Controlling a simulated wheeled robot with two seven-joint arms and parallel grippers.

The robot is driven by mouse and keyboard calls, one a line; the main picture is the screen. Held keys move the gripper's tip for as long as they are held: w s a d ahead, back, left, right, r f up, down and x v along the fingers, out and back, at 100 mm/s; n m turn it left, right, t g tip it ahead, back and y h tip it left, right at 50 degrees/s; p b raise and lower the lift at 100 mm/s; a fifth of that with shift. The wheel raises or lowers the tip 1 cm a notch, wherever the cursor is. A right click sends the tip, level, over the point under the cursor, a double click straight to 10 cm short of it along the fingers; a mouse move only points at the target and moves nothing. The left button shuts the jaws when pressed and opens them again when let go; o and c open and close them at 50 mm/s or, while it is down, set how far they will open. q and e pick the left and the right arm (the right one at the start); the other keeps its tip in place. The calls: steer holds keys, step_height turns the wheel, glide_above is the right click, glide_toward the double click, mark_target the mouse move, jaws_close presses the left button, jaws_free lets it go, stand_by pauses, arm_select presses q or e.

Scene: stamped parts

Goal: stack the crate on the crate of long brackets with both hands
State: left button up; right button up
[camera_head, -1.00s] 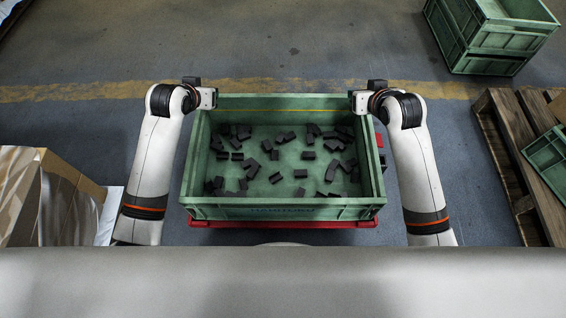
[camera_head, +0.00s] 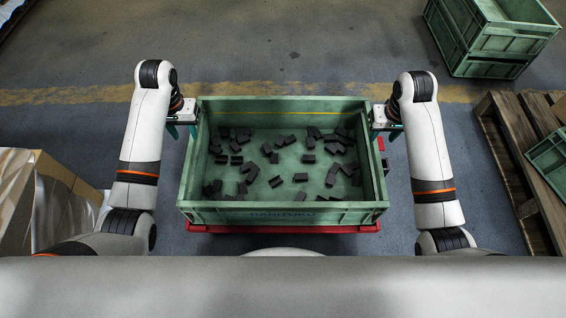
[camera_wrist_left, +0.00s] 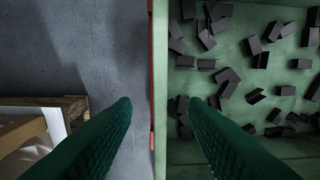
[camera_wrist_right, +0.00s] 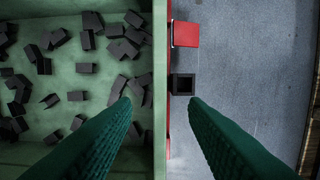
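A green crate (camera_head: 282,216) with many loose dark brackets (camera_head: 275,181) in it sits in front of me on a red base (camera_head: 284,229). My left gripper (camera_head: 183,130) is at its left wall and my right gripper (camera_head: 384,131) at its right wall, both pointing down. In the left wrist view the fingers are apart, one on each side of the crate wall (camera_wrist_left: 160,60). In the right wrist view the fingers likewise straddle the opposite wall (camera_wrist_right: 160,60). Both grippers look open, with gaps to the wall. Whether the brackets are the long kind I cannot tell.
Green crates (camera_head: 490,40) are stacked at the upper right. A wooden pallet (camera_head: 515,150) at the right holds another green crate (camera_head: 550,152), partly cut off. A cardboard box (camera_head: 45,200) stands at the left. The floor (camera_head: 280,50) behind the crate is clear.

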mark_target(194, 151)
arm_select(q)
step_height(194, 151, down, 11)
steer(key=shift+r, duration=0.15)
arm_select(e)
steer(key=f, duration=0.3)
steer(key=w+f, duration=0.1)
steer(key=f, duration=0.6)
steer(key=shift+w+f, duration=0.15)
steer(key=shift+f, duration=0.15)
arm_select(q)
jaws_close()
arm_select(e)
jaws_close()
arm_select(q)
steer(key=shift+w+r, duration=0.1)
steer(key=shift+r, duration=0.2)
arm_select(e)
steer(key=shift+w+r, duration=0.1)
steer(key=shift+r, duration=0.15)
